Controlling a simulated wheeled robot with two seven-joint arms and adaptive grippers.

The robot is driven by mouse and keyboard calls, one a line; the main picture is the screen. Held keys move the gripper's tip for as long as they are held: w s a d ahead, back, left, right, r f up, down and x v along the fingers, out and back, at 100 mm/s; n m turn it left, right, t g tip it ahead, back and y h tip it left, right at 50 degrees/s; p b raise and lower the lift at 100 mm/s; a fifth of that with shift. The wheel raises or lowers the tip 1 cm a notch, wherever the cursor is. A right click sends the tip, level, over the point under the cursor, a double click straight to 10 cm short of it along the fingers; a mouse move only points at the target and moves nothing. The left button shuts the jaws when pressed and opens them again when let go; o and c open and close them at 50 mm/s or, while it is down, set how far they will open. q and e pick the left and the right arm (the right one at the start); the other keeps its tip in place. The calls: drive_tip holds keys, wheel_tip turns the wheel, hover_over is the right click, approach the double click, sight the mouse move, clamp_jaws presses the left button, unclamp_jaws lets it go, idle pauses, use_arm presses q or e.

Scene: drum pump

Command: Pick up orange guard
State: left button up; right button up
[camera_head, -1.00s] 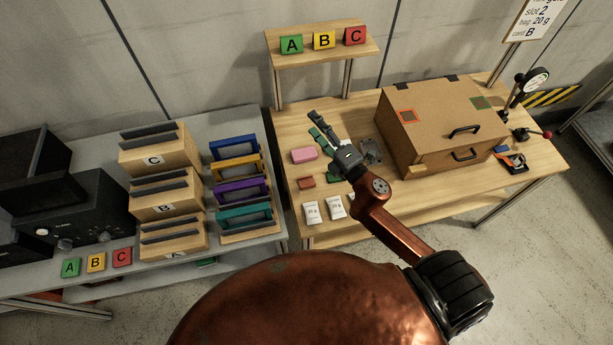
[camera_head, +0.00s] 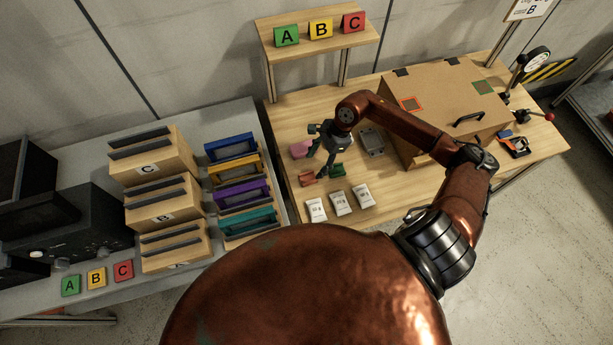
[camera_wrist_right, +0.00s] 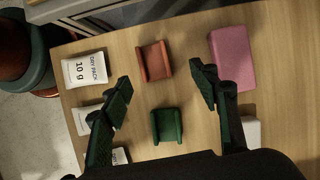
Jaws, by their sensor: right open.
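The orange guard (camera_head: 306,178) is a small orange-brown U-shaped piece lying on the wooden table. In the right wrist view the orange guard (camera_wrist_right: 154,61) lies ahead of the fingertips, roughly between their lines. My right gripper (camera_head: 315,163) points down above the table close to the guard. In the wrist view the right gripper (camera_wrist_right: 160,82) has its fingers spread, with nothing between them held. A green guard (camera_wrist_right: 167,125) of the same shape lies nearer the palm; it also shows in the head view (camera_head: 338,170). My left gripper is not in view.
A pink block (camera_wrist_right: 232,57) lies beside the orange guard. Several white packs (camera_head: 340,203) lie toward the table's front edge. A grey part (camera_head: 372,141) and a large cardboard-coloured box (camera_head: 440,100) stand to the right. Coloured frames (camera_head: 240,187) stand on the left bench.

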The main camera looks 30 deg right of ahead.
sight(307, 179)
drive_tip(key=x, duration=0.3)
drive_tip(key=s+x, duration=0.1)
drive_tip(key=x, duration=0.1)
drive_tip(key=shift+w+a, duration=0.1)
drive_tip(key=shift+a, duration=0.25)
drive_tip(key=shift+a+f, duration=0.15)
drive_tip(key=shift+f, duration=0.4)
drive_tip(key=shift+c, duration=0.6)
drive_tip(key=c, duration=1)
